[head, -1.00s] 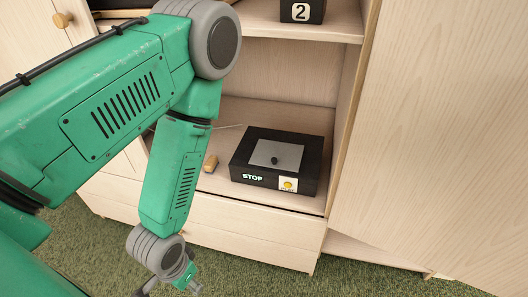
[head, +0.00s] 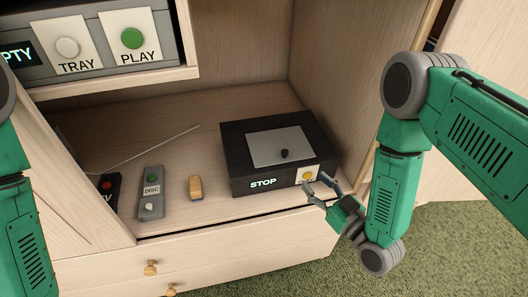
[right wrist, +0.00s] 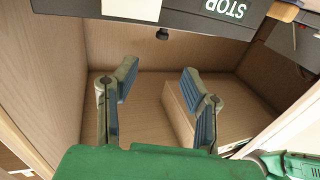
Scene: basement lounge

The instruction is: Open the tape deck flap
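The tape deck (head: 236,160) is a black box on the cabinet's lower shelf, with a lit STOP on its front. Its grey flap (head: 270,150) lies flat on top, shut, with a small black knob (head: 285,154). A yellow button on a white plate (head: 306,175) is at the right of its front. My right gripper (head: 316,182) is open and empty, its fingertips just in front of that button; touching cannot be told. In the right wrist view the fingers (right wrist: 158,68) are apart, with the deck (right wrist: 200,22) upside down above. My left arm shows at the left edge; its gripper is out of view.
A tan block (head: 195,188), a grey DISC remote (head: 151,193) and a black box with a red button (head: 106,187) are left of the deck. A thin rod (head: 150,148) lies behind them. A player (head: 103,62) stands above. The cabinet wall is close on the right.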

